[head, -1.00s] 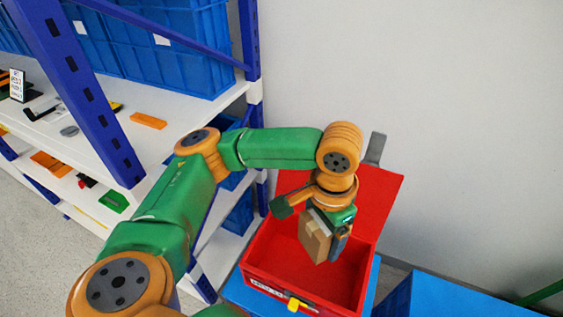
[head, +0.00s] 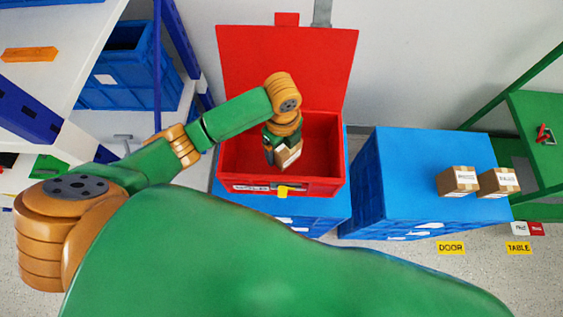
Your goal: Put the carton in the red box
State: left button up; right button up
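The red box (head: 325,186) stands open on a blue crate, with its lid (head: 288,65) raised at the back. My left gripper (head: 279,155) points down over the box opening. It is shut on a small brown carton (head: 289,154) with a pale label. In the picture the carton lies inside the outline of the box; how far it is above the box floor is hard to tell. The inside of the box around it looks empty. My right gripper is out of view. A large green part of my own body covers the lower foreground.
Two more cartons (head: 458,181) and (head: 498,183) sit on a blue crate (head: 400,160) to the right. A white shelf with blue posts and a blue bin (head: 118,70) is at the left. A green table (head: 540,110) stands at the far right.

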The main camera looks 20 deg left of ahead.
aim_at(283, 148)
pick_arm(q)
notch_tip(283, 148, down, 9)
jog(key=shift+f+b, duration=0.15)
jog(key=shift+b, duration=0.55)
jog(key=shift+f, duration=0.1)
jog(key=o, duration=1.4)
jog(key=shift+r, duration=0.35)
notch_tip(283, 148, up, 12)
jog(key=shift+f+p, duration=0.2)
jog(key=shift+p, duration=1.05)
